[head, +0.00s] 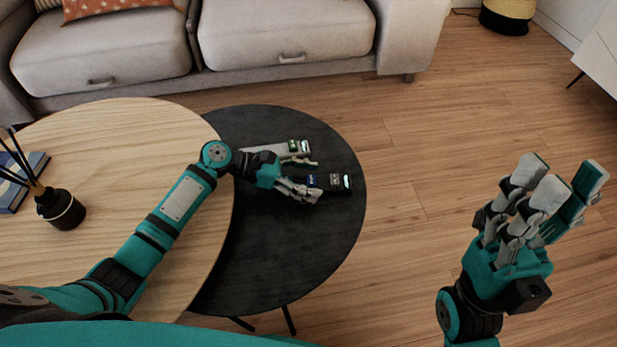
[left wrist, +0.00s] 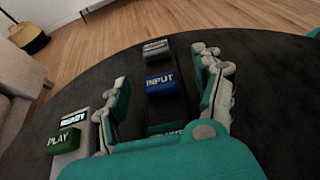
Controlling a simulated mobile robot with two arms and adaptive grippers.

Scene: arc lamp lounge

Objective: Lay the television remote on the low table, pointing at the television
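Two remotes lie on the black low table (head: 300,270). The dark one (head: 336,190) has a blue button marked INPUT, a grey button and a small bright window. The pale grey one (head: 262,149) has green buttons, one marked PLAY in the left wrist view (left wrist: 68,160). My left gripper (head: 309,178) is low over the dark remote. In the left wrist view its fingers (left wrist: 163,70) stand open on either side of the dark remote (left wrist: 166,112), with gaps visible. My right gripper (head: 560,180) is open and empty, over the floor at the right. I see no television.
A wooden table (head: 120,150) overlaps the black table at the left. It bears a reed diffuser (head: 60,210) and a blue book (head: 22,182). A grey sofa (head: 290,35) stands behind. A white cabinet (head: 592,50) is at far right. The black table's front half is bare.

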